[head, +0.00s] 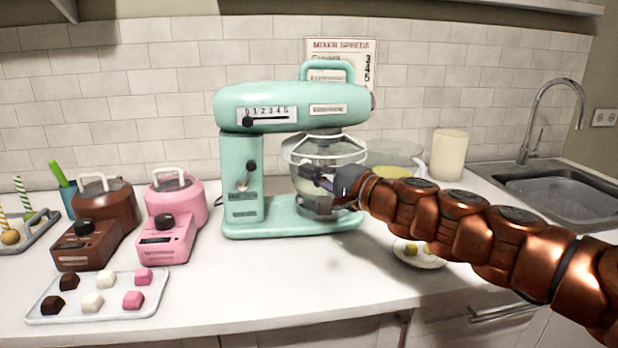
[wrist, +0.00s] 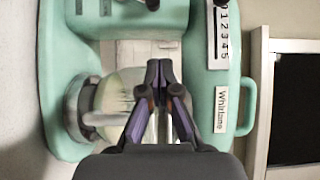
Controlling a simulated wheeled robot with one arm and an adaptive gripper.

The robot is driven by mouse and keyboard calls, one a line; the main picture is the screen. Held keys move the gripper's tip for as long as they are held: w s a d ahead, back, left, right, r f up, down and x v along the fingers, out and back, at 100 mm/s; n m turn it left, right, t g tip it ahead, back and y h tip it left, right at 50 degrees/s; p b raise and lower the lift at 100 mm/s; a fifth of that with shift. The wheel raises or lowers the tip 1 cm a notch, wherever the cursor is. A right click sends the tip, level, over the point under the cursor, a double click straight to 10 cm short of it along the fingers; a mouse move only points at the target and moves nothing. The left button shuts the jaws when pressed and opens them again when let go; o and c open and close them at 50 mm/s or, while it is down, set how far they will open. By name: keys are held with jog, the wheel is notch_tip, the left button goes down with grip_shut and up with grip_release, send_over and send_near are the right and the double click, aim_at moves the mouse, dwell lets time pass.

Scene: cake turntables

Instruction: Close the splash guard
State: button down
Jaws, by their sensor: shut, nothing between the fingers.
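The mint-green stand mixer (head: 292,107) stands on the counter, its head level over a glass bowl. The splash guard (head: 325,147) is a clear band with a pale metal frame around the top of the bowl, below the mixer head. My gripper (head: 308,173) reaches in from the right and is in front of the bowl, just below the guard's frame. In the wrist view, turned sideways, the shut fingertips (wrist: 158,68) lie across the bowl (wrist: 117,92), with the mixer head (wrist: 212,75) to their right. I cannot tell whether the fingers touch the guard or bowl; my gripper hides part of them.
A glass bowl with yellow contents (head: 392,172), a cream canister (head: 449,153) and a small plate (head: 420,256) are near my arm. Brown (head: 86,245) and pink (head: 165,240) appliances and a sweets tray (head: 97,310) stand left. The counter in front of the mixer is clear.

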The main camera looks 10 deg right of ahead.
jog(key=shift+w+a, duration=0.1)
jog(key=shift+a, duration=0.15)
jog(key=shift+d, duration=0.2)
dwell(0.4)
